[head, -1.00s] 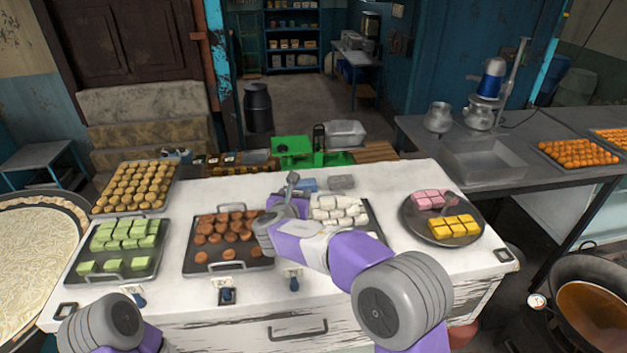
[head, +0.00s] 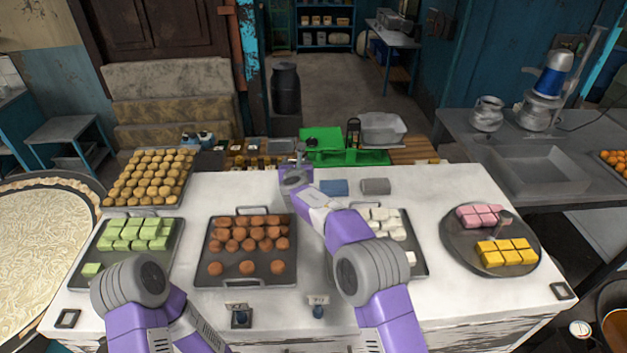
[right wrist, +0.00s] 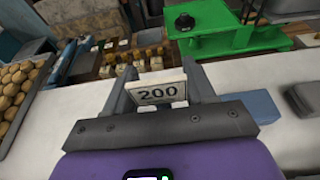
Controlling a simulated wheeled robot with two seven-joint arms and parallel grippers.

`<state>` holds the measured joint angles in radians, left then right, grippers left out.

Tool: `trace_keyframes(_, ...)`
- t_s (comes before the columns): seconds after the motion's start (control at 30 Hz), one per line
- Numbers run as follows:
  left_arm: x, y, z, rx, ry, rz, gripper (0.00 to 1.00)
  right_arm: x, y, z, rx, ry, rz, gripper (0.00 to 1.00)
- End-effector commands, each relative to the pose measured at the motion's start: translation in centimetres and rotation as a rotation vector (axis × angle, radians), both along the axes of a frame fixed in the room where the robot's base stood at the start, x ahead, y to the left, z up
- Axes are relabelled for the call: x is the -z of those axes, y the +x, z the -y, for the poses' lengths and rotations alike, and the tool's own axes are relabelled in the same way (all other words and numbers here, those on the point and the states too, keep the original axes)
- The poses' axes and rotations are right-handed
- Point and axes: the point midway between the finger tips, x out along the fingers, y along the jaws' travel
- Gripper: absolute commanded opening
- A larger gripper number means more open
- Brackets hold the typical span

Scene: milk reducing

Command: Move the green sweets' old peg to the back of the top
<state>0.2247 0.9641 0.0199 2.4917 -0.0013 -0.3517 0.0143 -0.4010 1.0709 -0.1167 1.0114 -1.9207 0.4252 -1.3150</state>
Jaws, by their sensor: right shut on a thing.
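My right gripper (head: 302,155) is shut on a small peg with a white card reading "200" (right wrist: 157,93). The card stands upright between the fingers in the right wrist view. In the head view the gripper is over the back edge of the white top (head: 430,190), behind the brown sweets, and the peg is too small to make out. The green sweets (head: 138,233) lie on a dark tray at the left. My left arm covers the front left of the top; its gripper is out of view.
Two pegs, one (head: 240,315) and another (head: 318,307), stand at the front edge. A blue block (head: 334,187) and a grey block (head: 376,186) lie right of my right gripper. A green scale (head: 345,157) stands behind the top. Yellow sweets' round tray (head: 462,262) is at right.

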Motion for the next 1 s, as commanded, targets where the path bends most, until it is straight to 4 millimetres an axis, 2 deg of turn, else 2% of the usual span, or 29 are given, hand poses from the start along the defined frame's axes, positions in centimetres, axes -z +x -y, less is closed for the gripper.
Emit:
trace_keyframes(0.03, 0.6, 0.0, 0.0, 0.000, 0.000, 0.000, 0.43, 1.4, 0.0, 0.1, 0.001, -0.001, -0.002, 0.25)
trace_keyframes(0.23, 0.9, 0.0, 0.0, 0.000, 0.000, 0.001, 0.43, 3.2, 0.0, 0.1, 0.002, 0.001, -0.001, 0.25)
trace_keyframes(0.47, 1.4, 0.0, 0.0, 0.000, 0.000, 0.001, 0.43, 6.2, 0.0, 0.1, 0.002, 0.002, -0.001, 0.25)
trace_keyframes(0.93, 2.0, 0.1, 0.0, 0.000, 0.000, 0.001, 0.43, 6.9, 0.0, 0.0, 0.000, 0.001, 0.002, 0.25)
trace_keyframes(0.97, 1.9, 0.1, 0.0, 0.000, 0.000, 0.001, 0.43, 6.8, 0.0, 0.0, 0.000, 0.001, 0.001, 0.58)
trace_keyframes(1.0, 1.8, 0.1, 0.0, 0.000, 0.000, 0.001, 0.43, 6.8, 0.0, 0.0, 0.000, 0.001, 0.001, 0.64)
